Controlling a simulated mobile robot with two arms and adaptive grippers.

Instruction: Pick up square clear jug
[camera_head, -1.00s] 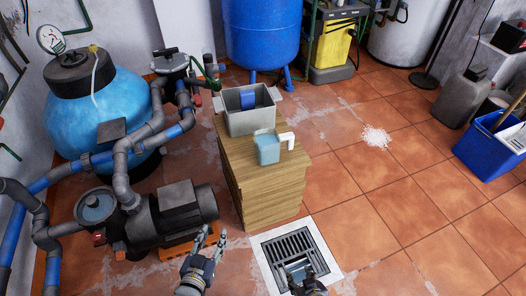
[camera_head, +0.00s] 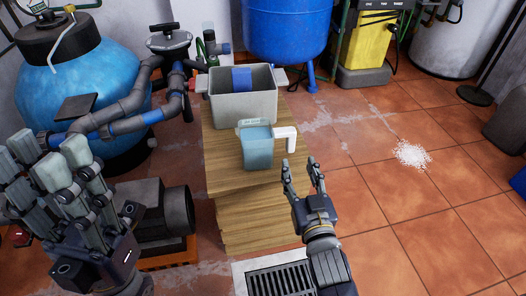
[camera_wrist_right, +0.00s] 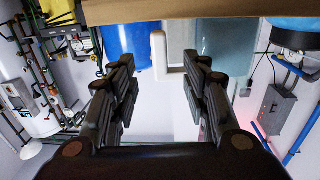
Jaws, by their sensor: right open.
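The square clear jug (camera_head: 257,150), with bluish contents and a white handle (camera_head: 285,135) on its right side, stands upright on the wooden cabinet (camera_head: 225,172). My right gripper (camera_head: 301,168) is open and empty, just in front of and right of the handle. In the right wrist view, the right gripper (camera_wrist_right: 160,66) has its fingers spread. The white handle (camera_wrist_right: 158,55) shows between the fingertips, with the jug (camera_wrist_right: 222,50) beside it. I see no contact. My left gripper (camera_head: 55,172) is large at the lower left, away from the jug; its opening is unclear.
A grey bin (camera_head: 243,108) with a blue item (camera_head: 241,79) stands on the cabinet behind the jug. A black pump (camera_head: 165,212) and pipes are left of the cabinet. A floor drain (camera_head: 280,281) lies in front. The tiled floor at right is mostly free, with white granules (camera_head: 412,154).

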